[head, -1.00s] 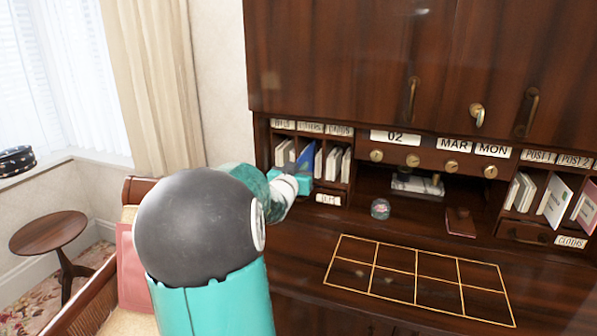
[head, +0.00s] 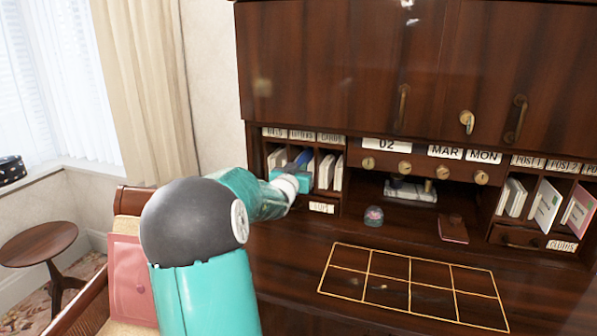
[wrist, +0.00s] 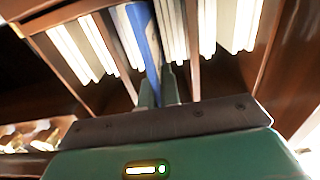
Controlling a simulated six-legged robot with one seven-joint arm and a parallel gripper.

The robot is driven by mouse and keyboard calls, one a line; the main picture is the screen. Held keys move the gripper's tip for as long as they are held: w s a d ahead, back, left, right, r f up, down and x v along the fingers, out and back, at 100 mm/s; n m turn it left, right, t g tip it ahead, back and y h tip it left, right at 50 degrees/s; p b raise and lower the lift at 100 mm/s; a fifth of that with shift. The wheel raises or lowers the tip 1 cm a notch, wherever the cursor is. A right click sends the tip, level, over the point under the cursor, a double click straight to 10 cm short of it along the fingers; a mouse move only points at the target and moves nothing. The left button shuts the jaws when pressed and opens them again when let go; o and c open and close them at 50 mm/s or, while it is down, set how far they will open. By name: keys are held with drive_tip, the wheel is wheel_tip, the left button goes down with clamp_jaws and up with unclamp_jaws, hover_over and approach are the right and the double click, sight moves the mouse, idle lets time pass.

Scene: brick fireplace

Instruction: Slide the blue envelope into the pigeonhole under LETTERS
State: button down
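The blue envelope (head: 304,157) stands on edge in the middle pigeonhole of the upper left row, under the LETTERS label (head: 302,134). It also shows in the wrist view (wrist: 143,32), between white envelopes, with its far part inside the compartment. My gripper (wrist: 157,92) is shut on its near edge, right at the front of the pigeonholes. In the head view my wrist and hand hide the envelope's lower part and the bottom of the compartment. How deep the envelope sits is not clear.
White envelopes (head: 325,171) fill the neighbouring slots closely, with thin wooden dividers between. A small drawer with a label (head: 322,207) lies just below. A glass paperweight (head: 373,216) stands on the desk to the right. The gold-lined grid (head: 412,288) is empty.

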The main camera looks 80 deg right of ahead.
drive_tip(key=shift+d, duration=0.15)
drive_tip(key=c, duration=1.5)
unclamp_jaws()
drive_tip(key=shift+c, duration=0.2)
drive_tip(key=w+a, duration=0.1)
drive_tip(key=a, duration=1.2)
drive_tip(key=shift+w+a, duration=0.15)
drive_tip(key=shift+a, duration=0.25)
